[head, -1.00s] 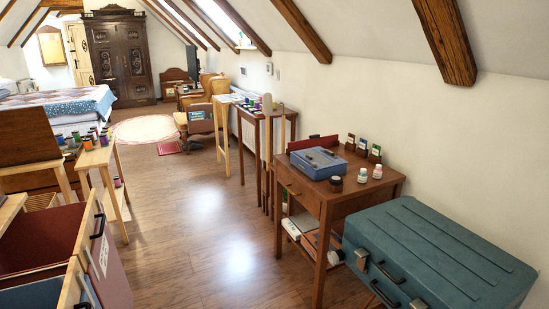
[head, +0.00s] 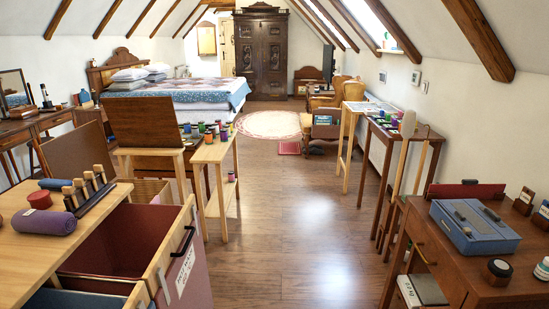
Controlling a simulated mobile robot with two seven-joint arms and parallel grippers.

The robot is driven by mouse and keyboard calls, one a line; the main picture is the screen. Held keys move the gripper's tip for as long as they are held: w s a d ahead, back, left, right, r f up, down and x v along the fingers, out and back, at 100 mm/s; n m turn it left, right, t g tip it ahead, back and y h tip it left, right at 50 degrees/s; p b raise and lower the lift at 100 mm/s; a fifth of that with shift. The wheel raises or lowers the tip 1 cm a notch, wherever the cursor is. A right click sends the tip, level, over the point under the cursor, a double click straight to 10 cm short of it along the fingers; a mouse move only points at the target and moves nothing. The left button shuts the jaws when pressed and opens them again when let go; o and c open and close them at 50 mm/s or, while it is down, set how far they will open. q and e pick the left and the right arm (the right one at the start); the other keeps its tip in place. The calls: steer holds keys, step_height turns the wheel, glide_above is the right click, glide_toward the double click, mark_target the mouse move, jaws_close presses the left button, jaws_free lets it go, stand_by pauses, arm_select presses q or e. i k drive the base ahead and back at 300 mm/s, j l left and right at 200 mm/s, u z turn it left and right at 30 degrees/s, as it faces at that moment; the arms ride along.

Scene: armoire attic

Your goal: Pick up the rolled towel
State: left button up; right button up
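A purple roll of cloth (head: 43,221), which looks like a rolled towel, lies on the light wooden top (head: 22,262) of the drawer unit at the lower left. A smaller dark blue roll (head: 55,184) lies behind it on the same top. A round red item (head: 39,199) sits just behind the purple roll. A dark rack with several wooden-handled pieces (head: 88,192) stands close to its right. Neither of my grippers shows in the head view.
An open drawer with a dark red inside (head: 120,243) juts out right of the towel's top. A narrow stand with several jars (head: 213,150) is beyond. A desk with a blue box (head: 472,227) stands at right. The floor (head: 290,230) between is clear.

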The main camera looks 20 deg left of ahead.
mark_target(61, 223)
steer(key=i+j, duration=0.15)
steer(key=i, duration=0.25)
steer(key=i+j, duration=0.15)
steer(key=i, duration=0.25)
steer(key=i+j, duration=0.15)
steer(key=i, duration=0.3)
steer(key=i+z, duration=0.2)
steer(key=z, duration=0.2)
steer(key=i+j+z, duration=0.1)
steer(key=z, duration=0.3)
steer(key=i+j+z, duration=0.15)
steer(key=z, duration=0.8)
steer(key=i+z, duration=0.1)
steer(key=z, duration=0.5)
steer(key=j+z, duration=0.1)
steer(key=z, duration=1)
steer(key=j+z, duration=0.15)
steer(key=z, duration=1)
steer(key=j+z, duration=0.1)
steer(key=z, duration=1.05)
steer(key=k+j, duration=0.05)
